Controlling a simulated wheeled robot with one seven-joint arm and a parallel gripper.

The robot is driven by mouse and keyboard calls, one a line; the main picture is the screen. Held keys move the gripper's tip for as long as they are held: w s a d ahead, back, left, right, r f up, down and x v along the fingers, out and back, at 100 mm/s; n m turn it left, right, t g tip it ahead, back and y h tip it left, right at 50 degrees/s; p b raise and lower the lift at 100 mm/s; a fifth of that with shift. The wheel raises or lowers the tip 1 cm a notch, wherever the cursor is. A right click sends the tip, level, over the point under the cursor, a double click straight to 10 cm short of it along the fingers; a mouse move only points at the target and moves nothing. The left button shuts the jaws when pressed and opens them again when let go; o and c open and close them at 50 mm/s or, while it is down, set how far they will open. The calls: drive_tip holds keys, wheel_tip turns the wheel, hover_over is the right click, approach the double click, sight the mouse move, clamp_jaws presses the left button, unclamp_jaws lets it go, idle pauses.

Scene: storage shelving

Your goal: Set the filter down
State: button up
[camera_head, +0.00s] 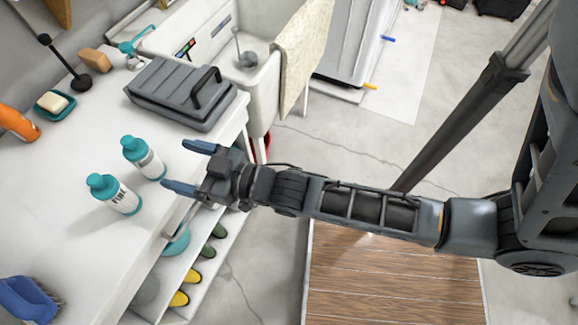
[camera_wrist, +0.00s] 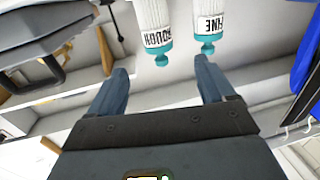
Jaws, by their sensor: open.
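Two white bottles with teal caps, the likely filters, stand upright on the white counter (camera_head: 62,222). The bottle nearer the grey case (camera_head: 148,160) reads ROUGH in the wrist view (camera_wrist: 155,22). The other bottle (camera_head: 122,199) reads FINE there (camera_wrist: 209,26). My gripper (camera_head: 177,166) is open and empty at the counter's front edge, pointing toward the bottles. In the wrist view my gripper (camera_wrist: 161,70) has its two fingers wide apart, with clear space between the fingertips and the bottles. Neither bottle is held.
A grey case (camera_head: 180,93) lies behind the bottles, near a sink (camera_head: 205,55). A blue brush (camera_head: 28,300) is at front left. A soap dish (camera_head: 54,104) and an orange bottle (camera_head: 15,123) sit farther back. Boots (camera_head: 180,299) stand on the shelf below. Counter around the bottles is clear.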

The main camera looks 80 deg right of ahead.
drive_tip(key=s+a+r+g+y, duration=0.1)
drive_tip(key=s+r, duration=0.2)
drive_tip(key=s, duration=0.4)
drive_tip(key=s+a+r+n+g+y, duration=0.1)
drive_tip(key=s+r, duration=0.3)
drive_tip(key=s, duration=0.4)
drive_tip(key=s+a+r, duration=0.3)
drive_tip(key=s+r, duration=0.1)
drive_tip(key=s, duration=0.3)
drive_tip(key=shift+s+a+n+g+y, duration=0.25)
drive_tip(key=shift+s+n+g+y, duration=0.15)
drive_tip(key=shift+d, duration=0.1)
